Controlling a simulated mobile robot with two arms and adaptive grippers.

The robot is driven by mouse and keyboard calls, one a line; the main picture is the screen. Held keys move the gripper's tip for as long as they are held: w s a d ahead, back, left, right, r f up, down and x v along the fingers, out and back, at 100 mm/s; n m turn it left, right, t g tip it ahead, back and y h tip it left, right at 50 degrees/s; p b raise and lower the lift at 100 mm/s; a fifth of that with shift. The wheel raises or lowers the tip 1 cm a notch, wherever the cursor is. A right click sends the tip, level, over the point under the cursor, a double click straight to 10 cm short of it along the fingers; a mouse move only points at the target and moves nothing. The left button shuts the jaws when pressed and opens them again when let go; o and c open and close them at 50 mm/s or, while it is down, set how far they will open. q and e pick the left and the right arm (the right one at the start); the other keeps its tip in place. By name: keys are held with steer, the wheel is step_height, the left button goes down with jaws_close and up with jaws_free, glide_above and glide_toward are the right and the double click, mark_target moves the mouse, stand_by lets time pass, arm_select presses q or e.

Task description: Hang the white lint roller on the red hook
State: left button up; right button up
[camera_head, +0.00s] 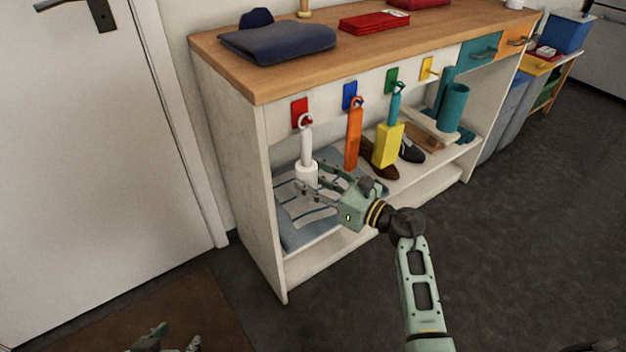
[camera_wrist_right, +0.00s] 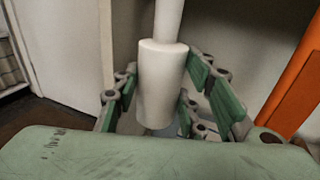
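The white lint roller (camera_head: 306,172) hangs upright below the red hook (camera_head: 299,109), with its white ring at the hook. The ring looks looped over the hook, but the contact is too small to be sure. My right gripper (camera_head: 314,181) is around the roller's thick lower end, fingers spread on both sides. In the right wrist view, the roller (camera_wrist_right: 162,85) stands between the fingers, with a narrow gap at the left finger; the right finger is very close to it. My left gripper (camera_head: 167,340) shows only partly at the bottom edge, its fingers unclear.
An orange tool (camera_head: 353,138) hangs right of the roller under the blue hook (camera_head: 350,95). A yellow brush-like tool (camera_head: 387,145) hangs under the green hook (camera_head: 392,76). The yellow hook (camera_head: 427,68) is bare. A striped cloth (camera_head: 292,215) and shoes (camera_head: 380,169) lie on the shelf below.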

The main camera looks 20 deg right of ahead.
steer(key=o, duration=0.5)
steer(key=v, duration=1.2)
